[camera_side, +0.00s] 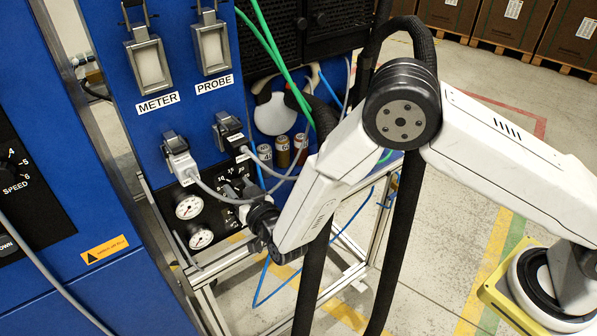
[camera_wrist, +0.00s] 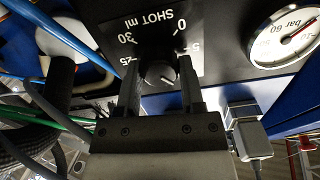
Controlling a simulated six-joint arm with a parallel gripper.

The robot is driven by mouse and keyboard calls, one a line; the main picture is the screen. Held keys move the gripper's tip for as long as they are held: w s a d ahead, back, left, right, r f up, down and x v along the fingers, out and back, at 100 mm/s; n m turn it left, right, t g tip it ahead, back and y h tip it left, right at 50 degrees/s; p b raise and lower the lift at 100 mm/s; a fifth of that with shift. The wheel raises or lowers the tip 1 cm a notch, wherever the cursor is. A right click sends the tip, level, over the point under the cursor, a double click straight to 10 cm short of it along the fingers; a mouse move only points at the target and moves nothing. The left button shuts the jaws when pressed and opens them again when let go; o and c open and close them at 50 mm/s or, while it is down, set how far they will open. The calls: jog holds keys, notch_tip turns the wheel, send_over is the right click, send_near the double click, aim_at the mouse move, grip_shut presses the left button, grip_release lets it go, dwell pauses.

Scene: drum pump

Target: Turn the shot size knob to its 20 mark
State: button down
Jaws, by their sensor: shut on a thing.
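The shot size knob (camera_wrist: 160,72) is a dark round knob with a white pointer line, on a black panel. Its scale plate (camera_wrist: 172,24) reads "SHOT ml" and appears upside down in the wrist view. The 30, 25, 0 and 5 marks show around the knob; the 20 mark is hidden there. The pointer slants toward the lower right, but I cannot read its exact value. My gripper (camera_wrist: 161,64) has one finger on each side of the knob and is shut on it. In the side view, my gripper (camera_side: 246,200) is at the panel and largely covers the knob.
Two white gauges (camera_side: 188,207) (camera_side: 200,237) sit left of my gripper. Plugged grey connectors (camera_side: 180,162) and their cables hang close above it. Green hoses (camera_side: 270,42) and several small cylinders (camera_side: 282,151) are behind. A metal frame (camera_side: 220,262) stands below.

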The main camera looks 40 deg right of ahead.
jog(key=m, duration=0.3)
jog(key=shift+d+m, duration=0.1)
jog(key=shift+m, duration=0.3)
jog(key=m, duration=0.4)
jog(key=shift+m, duration=0.3)
jog(key=m, duration=0.3)
jog(key=shift+d+f+m, duration=0.1)
jog(key=shift+m, duration=0.2)
jog(key=m, duration=0.4)
jog(key=shift+m, duration=0.3)
jog(key=shift+c, duration=1.2)
grip_release()
jog(key=shift+s, duration=0.1)
